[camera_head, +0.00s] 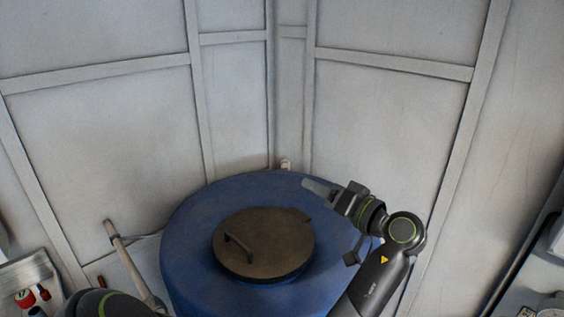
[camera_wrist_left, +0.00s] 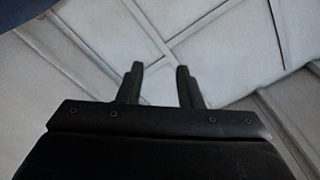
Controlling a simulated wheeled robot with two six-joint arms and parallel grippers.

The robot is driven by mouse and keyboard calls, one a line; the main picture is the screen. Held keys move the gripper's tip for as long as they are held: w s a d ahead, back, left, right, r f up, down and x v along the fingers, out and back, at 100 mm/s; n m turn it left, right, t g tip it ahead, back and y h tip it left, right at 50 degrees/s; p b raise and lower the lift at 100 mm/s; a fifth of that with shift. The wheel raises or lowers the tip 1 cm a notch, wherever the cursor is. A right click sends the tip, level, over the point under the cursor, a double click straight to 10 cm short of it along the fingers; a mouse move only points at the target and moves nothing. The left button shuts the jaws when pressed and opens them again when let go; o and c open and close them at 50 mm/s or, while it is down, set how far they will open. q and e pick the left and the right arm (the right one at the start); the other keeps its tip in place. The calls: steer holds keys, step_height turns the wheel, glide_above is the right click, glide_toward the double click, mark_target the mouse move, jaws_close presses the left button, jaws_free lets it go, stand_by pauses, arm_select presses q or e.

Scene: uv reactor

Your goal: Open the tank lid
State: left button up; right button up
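The tank (camera_head: 190,235) is a large blue drum low in the middle of the head view. Its round brown lid (camera_head: 270,250) lies flat and closed on top, with a dark curved handle (camera_head: 238,247) on its left part. My left gripper (camera_wrist_left: 160,82) is open and empty in the left wrist view, with bare wall panels beyond it. In the head view only a dark link of that arm shows at the bottom left. My right gripper (camera_head: 320,188) is above the far right rim of the tank, apart from the handle; its finger gap cannot be made out.
Pale panelled walls (camera_head: 390,120) meet in a corner close behind the tank. A wooden pole (camera_head: 130,262) leans left of the tank. A tray (camera_head: 28,272) with red items is at the far left. Shelving or equipment (camera_head: 545,265) stands at the right edge.

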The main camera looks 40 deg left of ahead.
arm_select(q)
steer(key=w+a+p, duration=0.1)
steer(key=a+p, duration=0.4)
steer(key=a, duration=0.6)
steer(key=shift+a, duration=0.2)
jaws_close()
steer(key=c, duration=0.7)
jaws_free()
